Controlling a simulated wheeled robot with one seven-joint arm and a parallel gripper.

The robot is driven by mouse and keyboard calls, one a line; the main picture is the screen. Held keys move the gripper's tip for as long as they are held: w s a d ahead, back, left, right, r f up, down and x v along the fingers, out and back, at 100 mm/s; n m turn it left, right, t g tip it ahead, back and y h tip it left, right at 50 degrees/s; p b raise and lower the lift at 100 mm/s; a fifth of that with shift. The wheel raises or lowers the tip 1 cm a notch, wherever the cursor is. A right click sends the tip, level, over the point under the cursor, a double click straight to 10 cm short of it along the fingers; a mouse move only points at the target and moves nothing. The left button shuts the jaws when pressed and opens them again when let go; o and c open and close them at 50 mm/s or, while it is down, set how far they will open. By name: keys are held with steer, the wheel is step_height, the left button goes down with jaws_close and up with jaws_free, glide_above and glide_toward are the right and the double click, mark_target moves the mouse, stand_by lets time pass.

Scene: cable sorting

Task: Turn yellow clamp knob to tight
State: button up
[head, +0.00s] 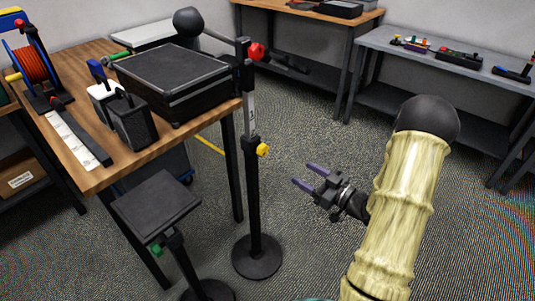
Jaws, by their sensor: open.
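The yellow clamp knob (263,150) sits on the right side of a black upright stand (252,170), partway down the pole. The stand has a round base on the carpet and a red knob (257,52) higher up. My gripper (304,176) is to the right of the pole and a little below the yellow knob in the picture. Its two purple-tipped fingers point left and are apart, with nothing between them. It does not touch the knob. The knob's marking or tightness cannot be read.
A wooden table (170,147) at left holds a black case (172,78), a cable reel (30,65) and small boxes. A lower stand with a flat plate (157,205) is in front. Grey shelving (440,55) stands at back right. Carpet around my gripper is clear.

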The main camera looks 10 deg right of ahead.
mark_target(266, 152)
steer(key=b+x, duration=0.1)
steer(key=x, duration=1.4)
steer(key=shift+w+a, duration=0.15)
steer(key=shift+w, duration=0.05)
steer(key=c, duration=1)
